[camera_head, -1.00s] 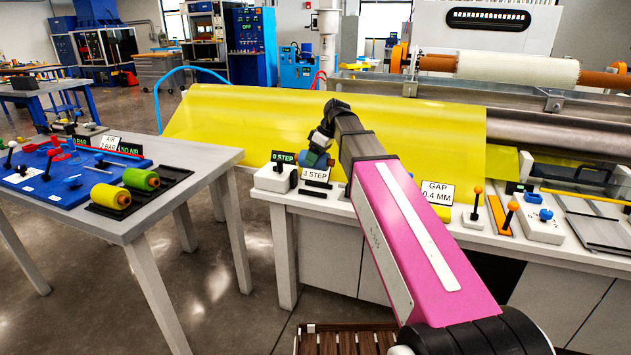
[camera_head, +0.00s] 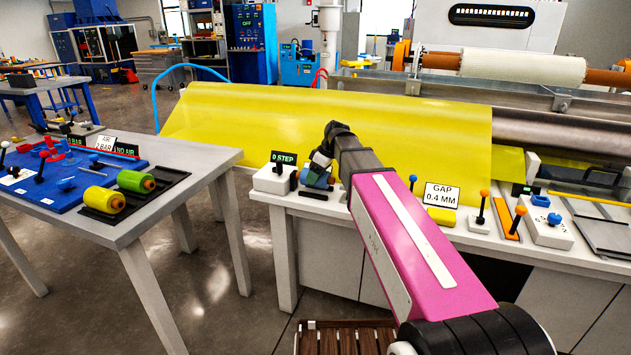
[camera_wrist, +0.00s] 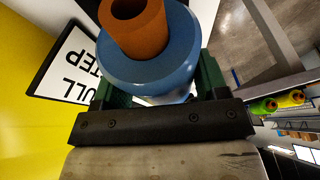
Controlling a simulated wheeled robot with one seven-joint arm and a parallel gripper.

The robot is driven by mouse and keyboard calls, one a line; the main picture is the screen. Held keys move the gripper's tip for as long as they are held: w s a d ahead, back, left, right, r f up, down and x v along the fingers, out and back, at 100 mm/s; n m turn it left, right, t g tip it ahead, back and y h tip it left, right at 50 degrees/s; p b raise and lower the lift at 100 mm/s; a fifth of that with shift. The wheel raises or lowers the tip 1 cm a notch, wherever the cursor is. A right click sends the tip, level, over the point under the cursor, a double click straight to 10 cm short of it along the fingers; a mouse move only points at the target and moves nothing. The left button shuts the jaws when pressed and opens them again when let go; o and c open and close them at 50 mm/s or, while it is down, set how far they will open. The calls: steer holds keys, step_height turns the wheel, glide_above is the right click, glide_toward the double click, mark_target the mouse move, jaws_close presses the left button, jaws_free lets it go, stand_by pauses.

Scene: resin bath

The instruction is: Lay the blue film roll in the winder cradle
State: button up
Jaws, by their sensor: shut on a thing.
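The blue film roll (camera_head: 319,180), with an orange-brown core, is held between the green fingers of my gripper (camera_wrist: 155,78). It also shows large in the wrist view (camera_wrist: 150,62), with the core end toward the camera. In the head view the roll hangs low at the left end of the white bench (camera_head: 352,212), partly hidden by my gripper. A dark bar (camera_head: 313,195) lies on the bench just below it; I cannot tell whether they touch. I cannot clearly make out the winder cradle.
A white sign reading "STEP" (camera_wrist: 72,68) stands close beside the roll. The "0 STEP" box (camera_head: 273,178) is to its left. Yellow film (camera_head: 430,130) hangs behind. Levers and the GAP sign (camera_head: 441,195) are to the right. Yellow (camera_head: 102,199) and green (camera_head: 136,181) rolls lie on the left table.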

steer(key=shift+f, duration=0.9)
steer(key=shift+f, duration=0.3)
steer(key=shift+s+d+f, duration=0.1)
steer(key=shift+s+f, duration=0.05)
steer(key=shift+f, duration=0.15)
steer(key=o, duration=1.2)
steer(key=shift+f, duration=0.1)
steer(key=shift+r, duration=0.35)
steer(key=v, duration=1.2)
steer(key=shift+r, duration=0.35)
